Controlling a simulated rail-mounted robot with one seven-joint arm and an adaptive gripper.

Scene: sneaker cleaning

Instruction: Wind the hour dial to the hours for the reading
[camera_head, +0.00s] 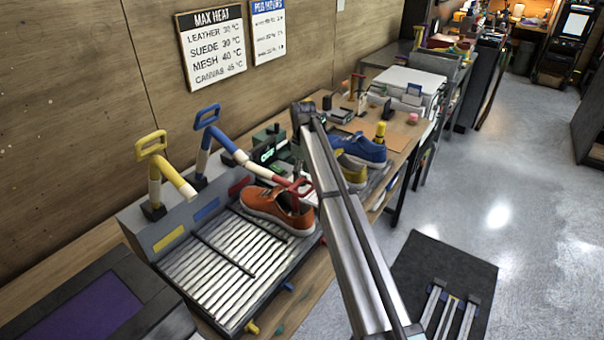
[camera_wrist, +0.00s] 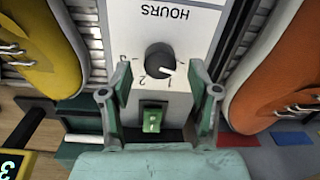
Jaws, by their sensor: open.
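In the wrist view, a black round hour dial (camera_wrist: 160,58) sits on a light panel (camera_wrist: 185,20) marked HOURS, upside down in this view. Its white pointer aims to the lower right, close to the 1; the 2 and a 3 lie farther left around it. My gripper (camera_wrist: 160,80) is open, with one green finger on each side of the panel and the dial between and beyond the tips. Contact with the dial cannot be told. A green lit rocker switch (camera_wrist: 152,119) lies between the fingers. In the head view my arm hides the dial.
A yellow shoe (camera_wrist: 35,45) and an orange shoe (camera_wrist: 275,75) flank the panel closely. A display (camera_wrist: 12,164) at lower left shows 3. In the head view, a MAX HEAT sign (camera_head: 212,48) and a partly legible hours sign (camera_head: 268,32) hang on the wall. Coloured levers (camera_head: 165,165) stand on the left.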

